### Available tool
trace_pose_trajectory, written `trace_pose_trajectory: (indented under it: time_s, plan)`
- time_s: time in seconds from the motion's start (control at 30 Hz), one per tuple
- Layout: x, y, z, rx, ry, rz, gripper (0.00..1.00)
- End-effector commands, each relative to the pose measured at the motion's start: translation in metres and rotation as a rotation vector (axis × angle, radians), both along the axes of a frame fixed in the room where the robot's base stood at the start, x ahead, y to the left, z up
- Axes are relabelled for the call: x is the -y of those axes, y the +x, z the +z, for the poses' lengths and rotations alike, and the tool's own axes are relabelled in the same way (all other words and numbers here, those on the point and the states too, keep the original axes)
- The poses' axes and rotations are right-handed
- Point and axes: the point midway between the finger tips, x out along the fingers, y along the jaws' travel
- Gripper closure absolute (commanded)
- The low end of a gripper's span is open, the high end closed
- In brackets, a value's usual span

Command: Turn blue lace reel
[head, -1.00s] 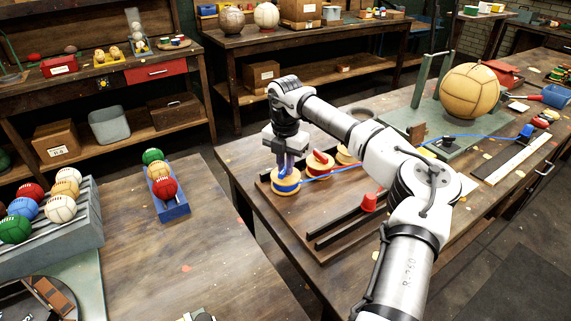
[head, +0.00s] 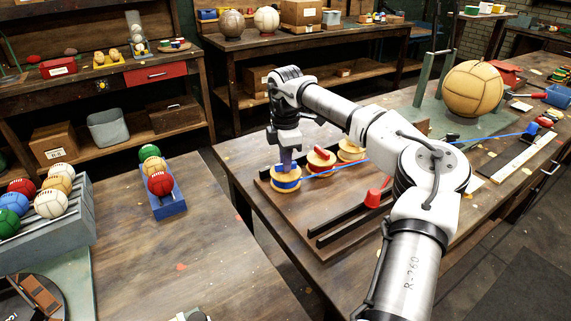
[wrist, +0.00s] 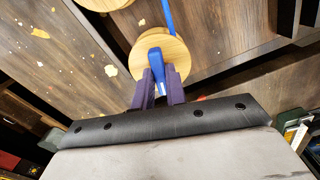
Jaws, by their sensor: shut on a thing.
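The blue lace reel (head: 286,180) stands at the left end of a row of wooden reels on a low board, with wooden flanges and blue lace around its core. It also shows in the wrist view (wrist: 172,47), with a blue handle (wrist: 155,60) on top. My gripper (head: 287,160) points down over the reel. In the wrist view my gripper (wrist: 158,88) has its two purple fingers on either side of the blue handle, shut on it. A blue lace (head: 345,165) runs from the reel to the right across the bench.
A red reel (head: 320,160) and another wooden reel (head: 350,150) stand just right of the blue one. A red cone-like piece (head: 373,198) and dark rails lie in front. A big tan ball (head: 473,88) is farther right.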

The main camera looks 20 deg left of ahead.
Motion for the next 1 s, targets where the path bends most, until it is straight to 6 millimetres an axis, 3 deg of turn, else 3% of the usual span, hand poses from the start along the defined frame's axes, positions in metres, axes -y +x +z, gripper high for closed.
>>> trace_pose_trajectory:
  time_s: [0.4,1.0]
  plan:
    - [0.0009,0.0015,0.0004,0.005,0.000,-0.257,1.00]
    - [0.0010,0.0015,0.0013,0.004,0.001,-0.321,1.00]
